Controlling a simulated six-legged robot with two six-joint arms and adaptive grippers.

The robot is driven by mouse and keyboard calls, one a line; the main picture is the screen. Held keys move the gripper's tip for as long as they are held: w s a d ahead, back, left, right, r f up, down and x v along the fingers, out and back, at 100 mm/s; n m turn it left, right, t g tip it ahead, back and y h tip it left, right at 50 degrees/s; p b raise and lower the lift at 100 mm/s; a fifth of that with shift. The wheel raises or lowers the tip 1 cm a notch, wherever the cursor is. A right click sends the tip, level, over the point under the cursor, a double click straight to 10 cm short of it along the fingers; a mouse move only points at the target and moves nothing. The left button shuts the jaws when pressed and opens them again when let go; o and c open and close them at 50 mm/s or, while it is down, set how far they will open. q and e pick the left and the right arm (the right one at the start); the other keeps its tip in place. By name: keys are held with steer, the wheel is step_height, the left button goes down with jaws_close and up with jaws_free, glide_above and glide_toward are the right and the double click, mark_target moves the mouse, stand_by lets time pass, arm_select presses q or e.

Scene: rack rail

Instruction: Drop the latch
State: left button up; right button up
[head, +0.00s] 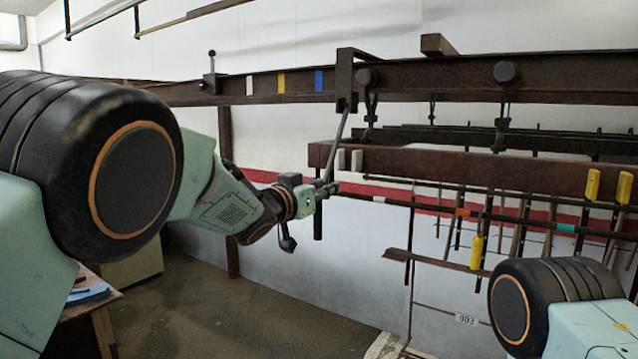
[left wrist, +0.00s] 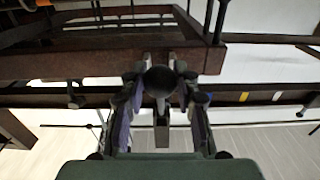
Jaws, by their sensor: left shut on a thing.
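A small grey lever with a black ball knob (head: 211,72) stands upright on the long dark rail (head: 430,76); it looks like the latch. My left gripper (head: 326,188) is well below and to the right of it, shut on the lower end of a slanted grey rod (head: 336,145). The rod runs up to a dark bracket (head: 345,75) hooked over the rail. In the left wrist view, a dark round knob (left wrist: 160,81) sits between the fingers of my left gripper (left wrist: 161,100). My right gripper is out of view.
White, yellow (head: 281,83) and blue marks sit on the rail between lever and bracket. Black round trolleys (head: 505,73) with hooks hang farther right. A lower brown beam (head: 450,168) and several hanging bars with yellow grips crowd the right. The floor (head: 250,310) below is clear.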

arm_select(q)
steer(key=shift+w+d+f+p, duration=0.3)
steer(key=shift+w+d+f, duration=0.1)
steer(key=shift+w, duration=0.15)
steer(key=shift+w+d+f, duration=0.5)
steer(key=shift+w+d, duration=0.05)
steer(key=shift+w, duration=0.25)
steer(key=shift+w+d+f+p, duration=0.1)
steer(key=shift+w+d+p, duration=0.3)
steer(key=shift+w+p, duration=0.15)
steer(key=shift+c, duration=0.2)
steer(key=shift+w+d+f, duration=0.25)
steer(key=shift+w+d, duration=0.1)
steer(key=shift+w, duration=0.2)
steer(key=shift+w+d+f, duration=0.2)
steer(key=shift+w+d, duration=0.1)
steer(key=shift+w, duration=0.2)
steer(key=o, duration=0.8)
steer(key=shift+s+a+r, duration=0.1)
steer(key=shift+s, duration=0.1)
steer(key=shift+c, duration=0.2)
steer(key=shift+o, duration=1.4)
steer(key=shift+w, duration=0.15)
